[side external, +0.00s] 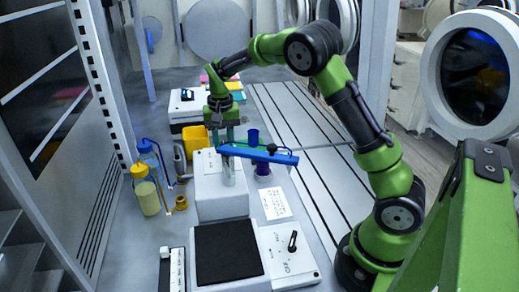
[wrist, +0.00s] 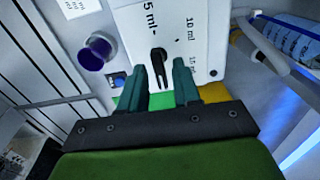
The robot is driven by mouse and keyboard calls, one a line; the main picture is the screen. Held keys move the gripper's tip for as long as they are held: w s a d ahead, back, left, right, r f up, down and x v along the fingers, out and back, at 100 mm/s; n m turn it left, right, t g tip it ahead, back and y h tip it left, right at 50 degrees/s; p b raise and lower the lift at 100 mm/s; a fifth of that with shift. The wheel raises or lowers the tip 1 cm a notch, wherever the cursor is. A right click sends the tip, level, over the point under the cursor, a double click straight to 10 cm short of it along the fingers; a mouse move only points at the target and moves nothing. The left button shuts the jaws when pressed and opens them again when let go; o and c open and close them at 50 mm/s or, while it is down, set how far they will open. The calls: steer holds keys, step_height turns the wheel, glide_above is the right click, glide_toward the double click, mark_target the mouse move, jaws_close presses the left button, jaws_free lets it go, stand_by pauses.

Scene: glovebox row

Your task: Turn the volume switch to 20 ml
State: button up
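The volume switch (wrist: 158,58) is a small black knob on a white panel (wrist: 215,30) in the wrist view. Printed labels "5 ml" and "10 ml" stand beside it. A third label at its right is partly covered by a finger, and I see no "20 ml" mark. My gripper (wrist: 160,84) is open, with its two green fingers apart on either side of the switch's lower part. I cannot tell whether either finger touches it. In the side view my gripper (side external: 226,138) points down at the white device (side external: 208,162); a blue bar hides the switch there.
The blue bar (side external: 258,154) crosses close in front of my gripper. A blue-purple cylinder (side external: 253,138) stands at its right, and a yellow container (side external: 194,140) at its left. Bottles (side external: 147,195) stand further left. A black-topped balance (side external: 227,252) is in front.

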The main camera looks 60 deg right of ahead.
steer(key=shift+o, duration=0.2)
step_height(320, 180, up, 17)
stand_by(0.6)
steer(key=shift+f, duration=0.1)
steer(key=s+a+f+n+t, duration=0.1)
steer(key=s+a, duration=0.1)
steer(key=s, duration=0.2)
steer(key=s+a+n+t+y, duration=0.1)
steer(key=s+a, duration=0.1)
steer(key=s, duration=0.2)
steer(key=s+a+f+n+t, duration=0.1)
steer(key=s+a+t, duration=0.1)
steer(key=s, duration=0.2)
steer(key=shift+f+y, duration=0.3)
steer(key=s+a+f+n+t, duration=0.1)
steer(key=s+a, duration=0.4)
steer(key=s, duration=0.6)
steer(key=shift+s+n+t, duration=0.4)
steer(key=shift+n+t, duration=0.2)
steer(key=shift+t, duration=0.5)
